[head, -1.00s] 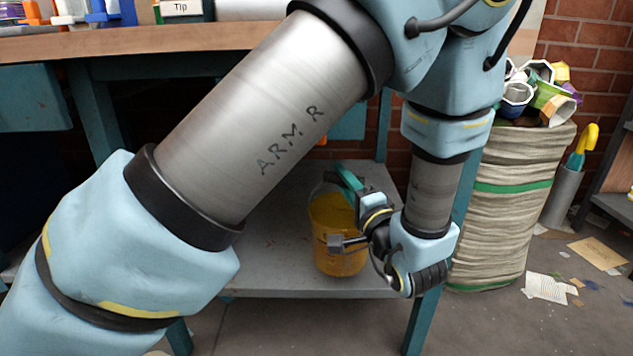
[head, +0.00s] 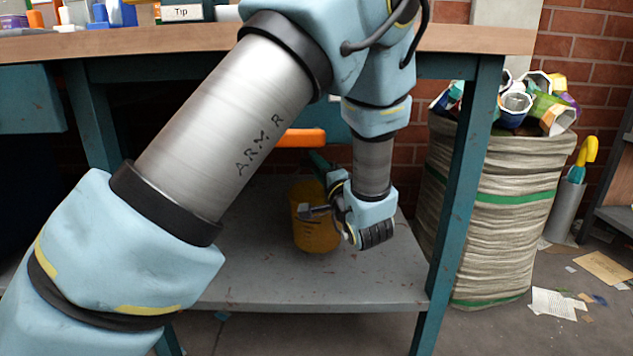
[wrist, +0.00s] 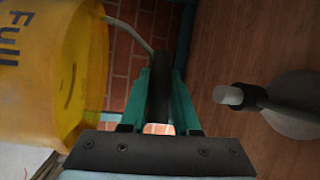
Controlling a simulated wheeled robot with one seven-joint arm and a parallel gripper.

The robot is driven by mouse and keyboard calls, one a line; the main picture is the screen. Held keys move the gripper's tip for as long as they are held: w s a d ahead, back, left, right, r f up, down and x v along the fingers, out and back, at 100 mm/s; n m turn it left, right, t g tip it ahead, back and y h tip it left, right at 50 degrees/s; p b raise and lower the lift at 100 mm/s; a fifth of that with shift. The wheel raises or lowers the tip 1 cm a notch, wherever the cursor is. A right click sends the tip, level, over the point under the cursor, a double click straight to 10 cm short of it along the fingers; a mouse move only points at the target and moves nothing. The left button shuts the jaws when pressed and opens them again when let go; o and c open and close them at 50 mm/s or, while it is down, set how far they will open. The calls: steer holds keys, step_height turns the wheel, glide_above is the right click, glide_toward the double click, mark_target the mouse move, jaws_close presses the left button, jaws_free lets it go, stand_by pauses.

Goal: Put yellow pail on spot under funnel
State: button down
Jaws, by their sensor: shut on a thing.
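The yellow pail (head: 312,232) is under the bench, above or on the grey lower shelf; I cannot tell whether its base touches. In the wrist view the pail (wrist: 45,70) fills the left side, with the word "Full" on its wall. My gripper (head: 322,163) is at the pail's top; its green fingers in the wrist view (wrist: 160,85) are shut on the dark grip of the pail's wire handle (wrist: 130,30). A grey funnel-like part with a pale spout (wrist: 228,95) shows at the right of the wrist view, apart from the pail. The spot is not visible.
The grey lower shelf (head: 300,290) is bare in front of the pail. A teal bench leg (head: 464,190) stands to the right, with a full sack (head: 500,225) beyond it. An orange bar (head: 302,138) lies under the bench top (head: 470,40), above the pail.

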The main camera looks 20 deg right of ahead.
steer(key=shift+f+b, duration=1)
steer(key=shift+f, duration=0.65)
steer(key=shift+f, duration=0.15)
steer(key=c, duration=0.6)
jaws_free()
steer(key=shift+c, duration=0.2)
steer(key=s+f+p, duration=0.1)
steer(key=s+p, duration=0.2)
steer(key=s, duration=0.9)
steer(key=shift+a+f+p, duration=0.2)
steer(key=shift+f+p, duration=0.05)
steer(key=shift+p, duration=0.15)
